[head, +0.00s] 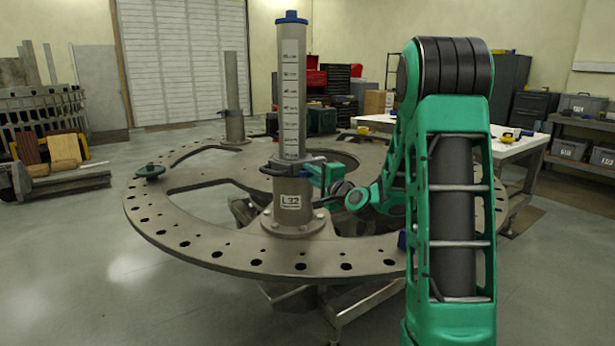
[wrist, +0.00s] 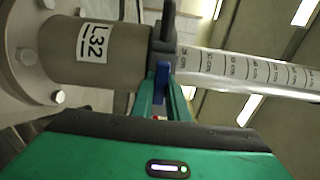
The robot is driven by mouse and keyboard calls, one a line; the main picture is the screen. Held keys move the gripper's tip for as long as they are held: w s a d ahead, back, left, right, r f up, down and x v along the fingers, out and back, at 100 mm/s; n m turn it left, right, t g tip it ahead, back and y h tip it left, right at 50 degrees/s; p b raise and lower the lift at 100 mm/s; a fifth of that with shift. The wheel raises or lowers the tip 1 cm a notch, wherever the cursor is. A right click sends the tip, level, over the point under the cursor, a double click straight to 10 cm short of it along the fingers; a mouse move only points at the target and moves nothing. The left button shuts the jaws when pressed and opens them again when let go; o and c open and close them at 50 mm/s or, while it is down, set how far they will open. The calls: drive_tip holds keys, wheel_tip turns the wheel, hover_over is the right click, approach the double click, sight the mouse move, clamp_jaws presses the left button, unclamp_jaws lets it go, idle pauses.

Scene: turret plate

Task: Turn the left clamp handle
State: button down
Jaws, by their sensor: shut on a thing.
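A grey upright post (head: 291,205) labelled L32 stands on the round plate, and a dark clamp collar (head: 292,165) rings it at mid-height. A clear graduated tube (head: 291,90) with a blue cap rises above the collar. My gripper (head: 310,169) is at the right side of the collar in the head view. In the wrist view my gripper (wrist: 163,92) is shut on the blue clamp handle (wrist: 161,74), beside the dark collar (wrist: 162,48). The fingers hide part of this handle, and the head view hides the grip. A dark loop juts from the collar's left side.
The turret plate (head: 210,250) is a wide ring with holes and open gaps. A white table (head: 500,148) stands behind my arm.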

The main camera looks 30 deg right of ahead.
drive_tip(key=shift+f, duration=0.2)
drive_tip(key=c, duration=1.7)
unclamp_jaws()
drive_tip(key=shift+r, duration=0.1)
drive_tip(key=s, duration=1)
drive_tip(key=shift+s+a, duration=0.2)
drive_tip(key=shift+s, duration=0.2)
